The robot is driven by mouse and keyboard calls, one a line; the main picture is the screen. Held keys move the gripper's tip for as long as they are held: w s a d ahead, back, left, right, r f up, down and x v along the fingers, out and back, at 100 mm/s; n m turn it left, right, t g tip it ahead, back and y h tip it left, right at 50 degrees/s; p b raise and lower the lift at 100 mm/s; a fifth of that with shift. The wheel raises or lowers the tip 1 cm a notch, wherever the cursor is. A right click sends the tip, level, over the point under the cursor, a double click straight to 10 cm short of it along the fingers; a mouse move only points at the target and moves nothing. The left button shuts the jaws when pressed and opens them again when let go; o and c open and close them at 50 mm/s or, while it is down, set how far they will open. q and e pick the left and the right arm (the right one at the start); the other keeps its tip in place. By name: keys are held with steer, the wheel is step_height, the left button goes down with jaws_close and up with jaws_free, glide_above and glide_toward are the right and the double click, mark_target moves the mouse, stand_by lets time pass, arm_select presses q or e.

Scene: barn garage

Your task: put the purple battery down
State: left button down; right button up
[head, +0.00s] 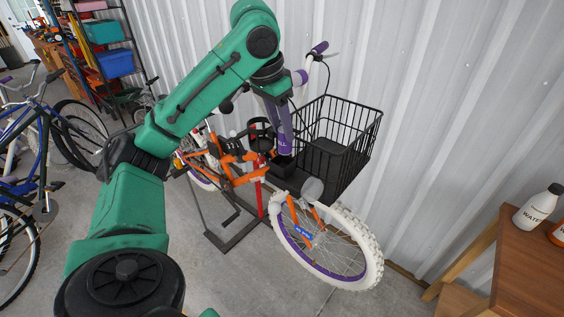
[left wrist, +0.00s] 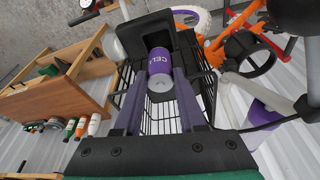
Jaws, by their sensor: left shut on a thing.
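The purple battery (left wrist: 160,62), a cylinder with white lettering and a pale end, is between the fingers of my left gripper (left wrist: 159,78) in the left wrist view. The gripper is shut on it. In the head view my left gripper (head: 284,150) points down beside the left side of the black wire basket (head: 352,125) on the bicycle. The fingers and dark parts hide most of the battery there. A dark block-like shape surrounds the battery's far end in the wrist view; I cannot tell whether they touch. My right gripper is not in view.
An orange and purple bicycle with a white front tire (head: 368,245) stands against the corrugated wall. A wooden table (head: 535,260) with a water bottle (head: 537,207) is at the right. A blue bicycle (head: 42,125) and shelves are at the left. Bare floor lies in front.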

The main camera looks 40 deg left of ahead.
mark_target(279, 144)
arm_select(q)
steer(key=shift+s+f, duration=0.1)
steer(key=shift+f, duration=0.6)
step_height(279, 144, down, 4)
steer(key=shift+s+a+r+b, duration=0.1)
steer(key=shift+s+r+b, duration=0.05)
steer(key=shift+b, duration=0.15)
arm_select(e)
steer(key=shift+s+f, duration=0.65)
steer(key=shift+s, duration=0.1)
arm_select(q)
steer(key=shift+f, duration=0.2)
steer(key=shift+c, duration=2.4)
jaws_free()
steer(key=shift+r, duration=0.2)
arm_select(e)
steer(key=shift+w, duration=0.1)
